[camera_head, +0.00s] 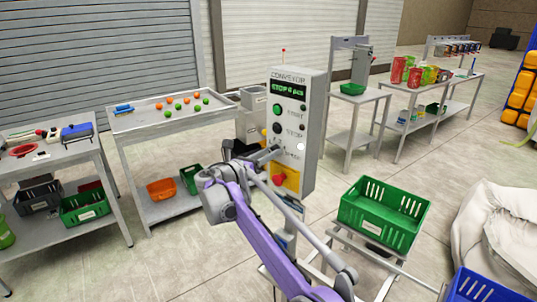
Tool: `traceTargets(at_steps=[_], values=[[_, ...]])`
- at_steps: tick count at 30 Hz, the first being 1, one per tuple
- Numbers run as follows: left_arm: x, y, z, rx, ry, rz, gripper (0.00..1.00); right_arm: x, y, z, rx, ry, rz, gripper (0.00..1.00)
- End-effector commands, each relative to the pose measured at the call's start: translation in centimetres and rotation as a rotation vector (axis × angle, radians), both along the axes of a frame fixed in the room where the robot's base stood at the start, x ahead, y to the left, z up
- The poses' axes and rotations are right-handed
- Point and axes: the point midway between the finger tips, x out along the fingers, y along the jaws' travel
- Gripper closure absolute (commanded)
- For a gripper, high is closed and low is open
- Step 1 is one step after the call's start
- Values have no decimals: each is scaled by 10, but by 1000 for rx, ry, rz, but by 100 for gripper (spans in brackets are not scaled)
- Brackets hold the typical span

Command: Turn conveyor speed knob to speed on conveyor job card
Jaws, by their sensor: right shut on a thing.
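The grey conveyor control box (312,130) stands upright in the middle of the view. Its green-lit display (288,90) seems to read "STOP 6 pcs". Below are a green button (277,111) marked START and a dark one (277,128) marked STOP. My right gripper (273,151) reaches the panel below these buttons and is shut on what appears to be the speed knob. The gripper hides the knob and part of its label, so its setting cannot be read. I cannot make out a job card. My left gripper is not in view.
A red emergency button (279,181) on a yellow plate sits just below my gripper. A green crate (384,214) stands to the right on a frame. A table with orange and green balls (160,117) is at the left. Open floor lies at the lower left.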

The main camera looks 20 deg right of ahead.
Motion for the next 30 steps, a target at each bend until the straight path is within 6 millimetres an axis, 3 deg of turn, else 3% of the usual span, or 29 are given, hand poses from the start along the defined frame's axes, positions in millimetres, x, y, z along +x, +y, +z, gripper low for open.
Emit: traceTargets(at_steps=[11, 30], values=[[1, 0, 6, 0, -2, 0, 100, 0, 0, 1, 36, -55, -1, 100], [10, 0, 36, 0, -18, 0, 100, 0, 0, 1, 292, -446, -1, 100]])
